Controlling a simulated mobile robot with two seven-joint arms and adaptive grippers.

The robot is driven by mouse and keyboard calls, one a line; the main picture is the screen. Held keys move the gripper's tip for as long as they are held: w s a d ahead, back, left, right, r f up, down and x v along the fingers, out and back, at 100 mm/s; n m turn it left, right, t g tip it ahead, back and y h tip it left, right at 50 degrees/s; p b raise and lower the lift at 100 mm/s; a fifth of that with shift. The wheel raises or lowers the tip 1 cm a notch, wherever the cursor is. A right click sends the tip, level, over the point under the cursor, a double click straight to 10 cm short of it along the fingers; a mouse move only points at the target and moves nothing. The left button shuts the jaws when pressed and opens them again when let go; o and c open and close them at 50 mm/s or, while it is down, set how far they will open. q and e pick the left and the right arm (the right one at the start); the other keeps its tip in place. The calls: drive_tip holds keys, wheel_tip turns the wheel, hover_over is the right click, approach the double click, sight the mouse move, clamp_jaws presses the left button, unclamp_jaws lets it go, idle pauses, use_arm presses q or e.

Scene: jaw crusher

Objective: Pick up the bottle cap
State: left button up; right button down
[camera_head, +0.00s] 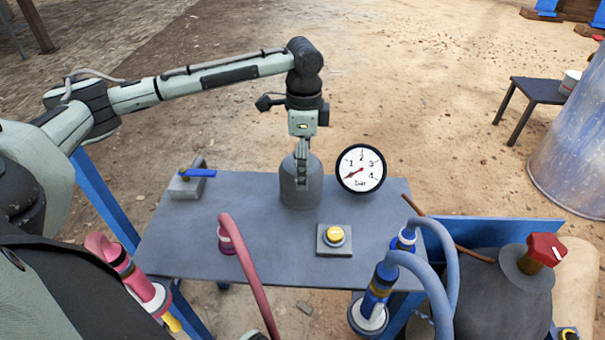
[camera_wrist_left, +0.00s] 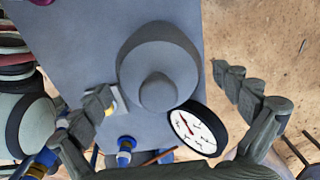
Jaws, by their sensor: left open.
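A grey, bottle-shaped body (camera_head: 300,190) stands upright on the grey table, just left of the pressure gauge. In the left wrist view I see this body (camera_wrist_left: 145,50) from above, with a narrower round top (camera_wrist_left: 158,92), which appears to be the bottle cap. My left gripper (camera_head: 302,165) points down directly over it and hides its top in the head view. In the left wrist view, the left gripper (camera_wrist_left: 163,85) is open, its fingers spread on either side of the grey top, with nothing held. My right gripper is not in view.
The table (camera_head: 265,240) also carries a round gauge (camera_head: 361,169), a yellow button on a box (camera_head: 335,237), a blue-handled valve (camera_head: 190,182) and a red hose (camera_head: 245,270). Blue hoses (camera_head: 420,270) rise at front right. The table between them is clear.

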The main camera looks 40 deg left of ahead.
sight(297, 200)
use_arm(q)
drive_tip(key=f, duration=0.4)
drive_tip(key=shift+s+a, duration=0.2)
drive_tip(key=shift+a, duration=0.05)
drive_tip(key=c, duration=1.3)
